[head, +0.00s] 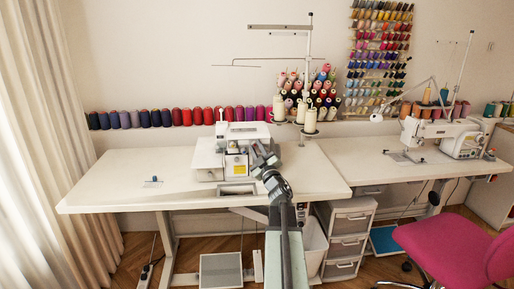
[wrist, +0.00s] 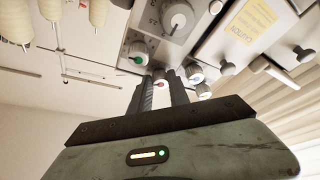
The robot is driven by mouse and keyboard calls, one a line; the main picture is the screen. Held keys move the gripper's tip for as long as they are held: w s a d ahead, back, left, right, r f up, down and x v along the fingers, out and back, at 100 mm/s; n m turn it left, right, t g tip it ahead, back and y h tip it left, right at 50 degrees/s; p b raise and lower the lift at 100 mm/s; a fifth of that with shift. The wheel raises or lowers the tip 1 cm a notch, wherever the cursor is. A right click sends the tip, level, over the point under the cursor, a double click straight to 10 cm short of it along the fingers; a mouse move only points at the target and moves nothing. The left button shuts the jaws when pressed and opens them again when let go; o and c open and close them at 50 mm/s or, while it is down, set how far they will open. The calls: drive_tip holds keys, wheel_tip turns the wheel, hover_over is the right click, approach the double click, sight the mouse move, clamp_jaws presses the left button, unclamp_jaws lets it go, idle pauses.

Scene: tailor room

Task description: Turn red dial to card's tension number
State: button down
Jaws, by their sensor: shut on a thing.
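The white overlock machine (head: 222,155) stands on the left table. The red dial (wrist: 160,83) is a small knob with a red centre, between my gripper's fingertips (wrist: 160,77). My gripper is shut on it, and the fingers hide its sides and any scale marks. In the head view my gripper (head: 256,152) reaches the machine's front right, and the dial cannot be made out there.
A green-centred dial (wrist: 137,53) and a blue-centred dial (wrist: 194,74) flank the red one closely. A larger grey knob (wrist: 177,17) is near them. Cream thread cones (head: 310,120) stand behind the machine. The white table (head: 115,185) is mostly bare at left.

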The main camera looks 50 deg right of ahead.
drive_tip(key=shift+s+n+y, duration=0.1)
drive_tip(key=shift+n+y, duration=0.3)
drive_tip(key=shift+n, duration=0.4)
drive_tip(key=c, duration=1.2)
unclamp_jaws()
drive_tip(key=shift+c, duration=0.2)
drive_tip(key=b+v, duration=0.1)
drive_tip(key=v, duration=0.6)
drive_tip(key=shift+s+b, duration=0.3)
drive_tip(key=shift+s, duration=0.05)
drive_tip(key=shift+a+f, duration=0.1)
drive_tip(key=shift+f, duration=0.05)
